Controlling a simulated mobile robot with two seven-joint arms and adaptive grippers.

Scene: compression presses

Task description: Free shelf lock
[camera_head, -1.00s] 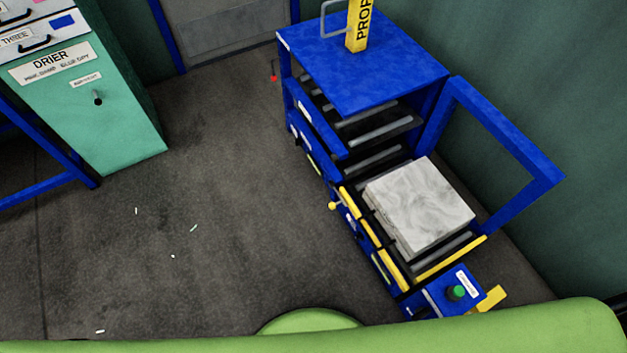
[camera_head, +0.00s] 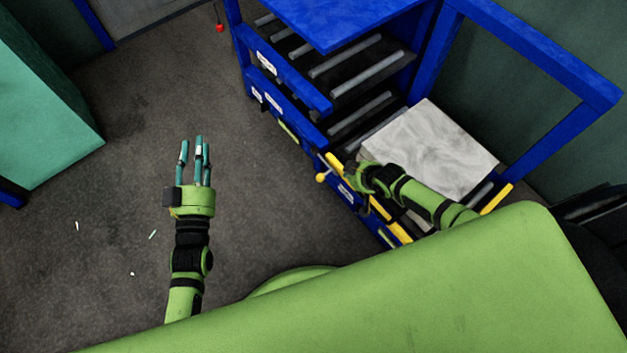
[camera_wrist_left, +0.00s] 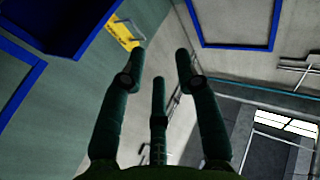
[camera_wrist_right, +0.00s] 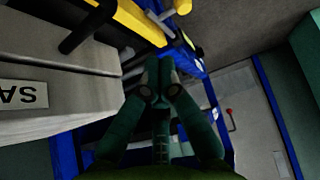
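A lever with a round yellow knob (camera_head: 322,177), which may be the shelf lock, sticks out from the side of the blue press (camera_head: 325,105) beside the yellow-edged shelf. A yellow knob also shows at the top of the right wrist view (camera_wrist_right: 181,7). My right gripper (camera_wrist_right: 158,64) has its fingers drawn together, with nothing seen between them. In the head view its hand is over the shelf's yellow edge, close right of the knob; its fingertips are hard to make out there. My left gripper (camera_head: 191,146) is open and empty over the floor.
A pale marble-like block (camera_head: 430,148) lies on the shelf rollers. A blue frame (camera_head: 560,135) stands open at the right. A red knob (camera_head: 219,28) hangs at the press's far corner. A teal cabinet (camera_head: 40,100) stands left.

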